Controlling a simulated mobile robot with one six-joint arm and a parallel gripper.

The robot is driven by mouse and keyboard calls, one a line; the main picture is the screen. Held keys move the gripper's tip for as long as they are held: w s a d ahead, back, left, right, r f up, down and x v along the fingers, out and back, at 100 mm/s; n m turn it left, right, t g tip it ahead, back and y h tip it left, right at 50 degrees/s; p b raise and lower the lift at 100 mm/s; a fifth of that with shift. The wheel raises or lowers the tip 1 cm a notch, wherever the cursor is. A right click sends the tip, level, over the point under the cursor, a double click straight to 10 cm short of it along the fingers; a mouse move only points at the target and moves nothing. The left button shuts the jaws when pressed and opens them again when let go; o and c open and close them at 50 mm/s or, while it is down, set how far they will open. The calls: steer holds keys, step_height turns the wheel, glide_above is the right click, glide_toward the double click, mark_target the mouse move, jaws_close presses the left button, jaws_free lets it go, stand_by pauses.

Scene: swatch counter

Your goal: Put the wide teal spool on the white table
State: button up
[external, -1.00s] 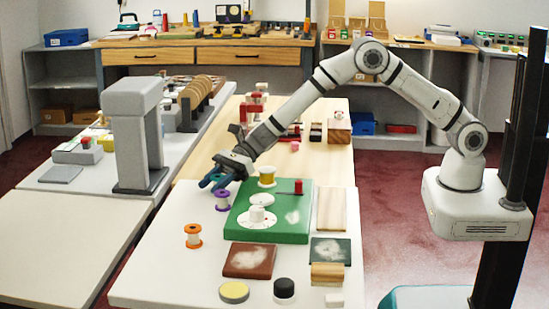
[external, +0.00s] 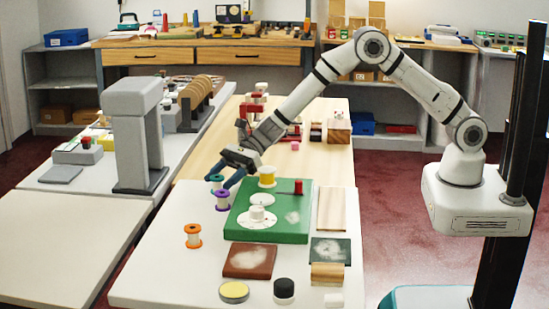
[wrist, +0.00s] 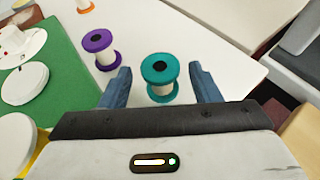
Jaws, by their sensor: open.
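The teal spool (wrist: 160,75) stands upright on the white table (wrist: 214,62) in the wrist view, between the two blue fingers of my gripper (wrist: 160,88). The fingers are open, with a gap on each side of the spool. In the external view the teal spool (external: 216,179) shows only in part at the table's far left, beside my gripper (external: 226,178). A purple spool (wrist: 100,46) stands upright close to the left finger in the wrist view.
A green board (external: 300,232) with white discs lies right of the spools in the external view. An orange spool (external: 193,236) is nearer the front. The table's left front is clear.

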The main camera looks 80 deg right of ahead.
steer(key=v, duration=0.9)
steer(key=shift+r+b, duration=0.3)
steer(key=shift+b, duration=0.15)
steer(key=s+d+r+m+t+h, duration=0.1)
steer(key=s+d+r+m+h, duration=0.6)
steer(key=m, duration=0.6)
steer(key=s+d+r+m+t+h, duration=0.1)
steer(key=s+d+r+m+h, duration=0.3)
steer(key=d+m, duration=0.7)
steer(key=s+a+f+m+g, duration=0.1)
steer(key=s+m+g, duration=0.2)
steer(key=s+m, duration=0.8)
steer(key=s+f+m+g, duration=0.2)
steer(key=s+m+g, duration=0.2)
steer(key=s+m, duration=0.7)
steer(key=s, duration=0.8)
steer(key=shift+a+f+m, duration=0.3)
steer(key=shift+a+m, duration=0.1)
